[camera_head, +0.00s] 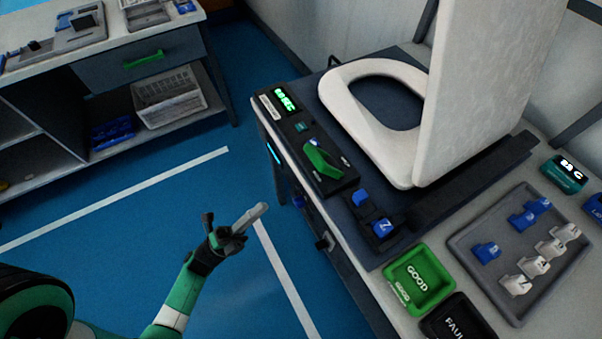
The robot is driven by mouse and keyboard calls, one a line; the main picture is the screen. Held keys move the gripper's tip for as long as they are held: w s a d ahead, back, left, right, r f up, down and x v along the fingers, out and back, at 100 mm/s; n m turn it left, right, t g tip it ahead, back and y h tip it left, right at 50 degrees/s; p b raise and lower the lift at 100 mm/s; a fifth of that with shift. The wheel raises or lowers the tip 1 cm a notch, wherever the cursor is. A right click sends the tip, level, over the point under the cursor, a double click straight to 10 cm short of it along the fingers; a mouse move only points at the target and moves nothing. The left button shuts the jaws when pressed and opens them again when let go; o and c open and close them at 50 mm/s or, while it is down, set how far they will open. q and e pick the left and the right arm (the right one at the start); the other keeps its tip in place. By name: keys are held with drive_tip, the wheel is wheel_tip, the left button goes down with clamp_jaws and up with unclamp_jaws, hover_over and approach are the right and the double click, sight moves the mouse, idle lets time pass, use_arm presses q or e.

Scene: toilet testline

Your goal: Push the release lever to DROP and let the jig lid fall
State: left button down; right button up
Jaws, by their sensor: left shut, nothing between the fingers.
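The release lever (322,161) is a green handle on a black control panel (305,140) at the left edge of the bench. Its small white labels are too small to read. The jig lid (487,85) is a large pale slab standing upright behind the white toilet seat (338,95), which lies flat on the dark jig base. My left gripper (258,212) is shut and empty, out over the blue floor, left of the bench and apart from the lever. My right gripper is not in view.
A green GOOD tray (420,278) and a black FAUL-marked tray (456,320) sit at the bench front. A grey tray (470,268) holds blue and white parts. A blue block (382,228) sits by the jig. Another workbench (140,55) stands at upper left. The floor between is clear.

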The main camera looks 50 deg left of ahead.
sight(312, 162)
use_arm(q)
drive_tip(key=x, duration=1.4)
drive_tip(key=shift+r+b, duration=0.1)
drive_tip(key=shift+b, duration=0.2)
